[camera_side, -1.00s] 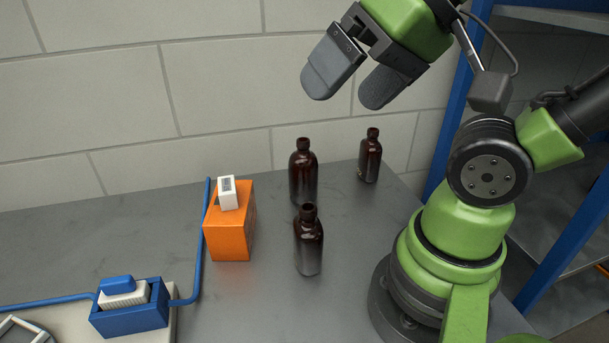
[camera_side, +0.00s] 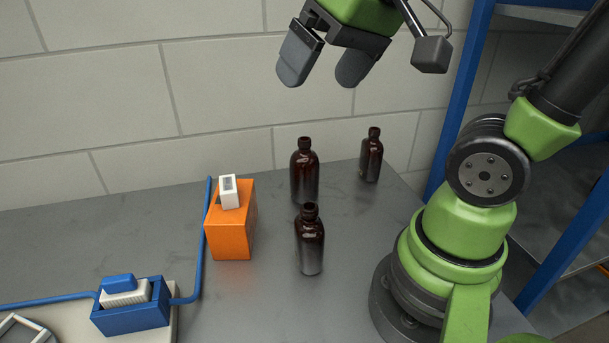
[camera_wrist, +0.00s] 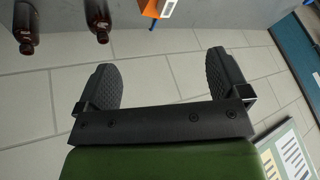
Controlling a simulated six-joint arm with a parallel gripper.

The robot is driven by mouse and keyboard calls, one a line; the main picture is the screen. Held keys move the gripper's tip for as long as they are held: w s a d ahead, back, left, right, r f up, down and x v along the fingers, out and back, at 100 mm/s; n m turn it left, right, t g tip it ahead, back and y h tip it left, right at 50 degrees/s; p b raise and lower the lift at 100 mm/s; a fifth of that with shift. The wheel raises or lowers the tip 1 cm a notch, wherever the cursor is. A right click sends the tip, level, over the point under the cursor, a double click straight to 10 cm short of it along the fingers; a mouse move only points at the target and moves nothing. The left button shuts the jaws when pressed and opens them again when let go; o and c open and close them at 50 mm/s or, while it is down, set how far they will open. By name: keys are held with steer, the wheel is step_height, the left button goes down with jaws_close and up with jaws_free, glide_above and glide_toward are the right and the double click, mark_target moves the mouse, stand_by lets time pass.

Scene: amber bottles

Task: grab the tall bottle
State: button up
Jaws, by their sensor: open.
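Three dark amber bottles stand upright on the grey table in the side view. One bottle (camera_side: 304,174) stands in the middle towards the back and looks the tallest. Another bottle (camera_side: 310,245) stands in front of it, and a third bottle (camera_side: 371,158) stands at the back right. My gripper (camera_side: 322,82) is open and empty, high above the bottles with its fingers pointing down. In the wrist view my gripper (camera_wrist: 165,78) shows two spread fingers with nothing between them. Two bottles show at that view's top left, one bottle (camera_wrist: 25,25) and another bottle (camera_wrist: 97,18), both partly cut off.
An orange box (camera_side: 231,226) with a small white item (camera_side: 229,191) on top stands left of the bottles. A blue tray (camera_side: 130,316) and blue pipe (camera_side: 204,245) are at the lower left. A block wall (camera_side: 120,110) rises behind the table.

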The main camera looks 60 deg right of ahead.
steer(key=w+d+f+g, duration=0.2)
steer(key=w+d, duration=0.2)
steer(key=w, duration=0.1)
steer(key=n+g+h, duration=0.1)
steer(key=g, duration=0.3)
glide_toward(305, 152)
steer(key=shift+w+d+f, duration=0.15)
steer(key=shift+d+f, duration=0.05)
steer(key=shift+d, duration=0.2)
step_height(305, 152, down, 4)
steer(key=shift+d+f, duration=0.15)
steer(key=shift+f, duration=0.1)
steer(key=shift+w+f, duration=0.1)
steer(key=shift+f, duration=2.8)
